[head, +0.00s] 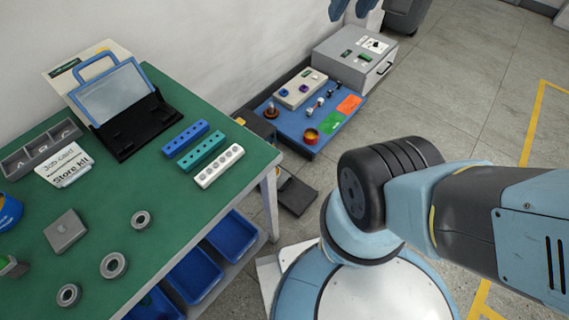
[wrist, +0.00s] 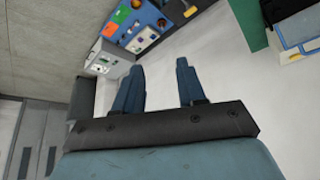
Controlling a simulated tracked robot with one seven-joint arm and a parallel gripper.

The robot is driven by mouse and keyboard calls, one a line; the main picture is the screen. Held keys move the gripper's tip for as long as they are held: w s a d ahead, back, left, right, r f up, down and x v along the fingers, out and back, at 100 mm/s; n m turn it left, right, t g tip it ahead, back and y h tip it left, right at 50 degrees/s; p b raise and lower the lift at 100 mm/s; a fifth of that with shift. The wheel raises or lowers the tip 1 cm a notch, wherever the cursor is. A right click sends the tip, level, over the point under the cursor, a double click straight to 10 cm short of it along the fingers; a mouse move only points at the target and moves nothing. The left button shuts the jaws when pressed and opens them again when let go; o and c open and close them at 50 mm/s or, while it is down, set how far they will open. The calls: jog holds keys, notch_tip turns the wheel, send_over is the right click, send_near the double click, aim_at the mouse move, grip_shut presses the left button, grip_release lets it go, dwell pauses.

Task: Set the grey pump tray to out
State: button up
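A grey box unit (head: 338,52) stands on the floor by the wall at the back, with a green label and a white panel on top. A bar handle (head: 384,68) shows on its right-facing front, which looks flush; I see no tray standing out. It also shows, light grey, at the upper left of the wrist view (wrist: 108,60). My gripper (wrist: 160,65) is open, with two blue fingers apart and nothing between them. It is clear of the unit. Two blue shapes at the head view's top edge are cut off, and I cannot tell what they are.
A blue board (head: 300,125) with knobs, small parts and orange and green patches lies before the unit. A green workbench (head: 180,225) with rings, hole blocks and a case fills the left. My arm spans the lower right. Grey floor (head: 465,70) right of the unit is free.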

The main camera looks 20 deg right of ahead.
jog(key=shift+w+a, duration=0.15)
jog(key=shift+a, duration=0.1)
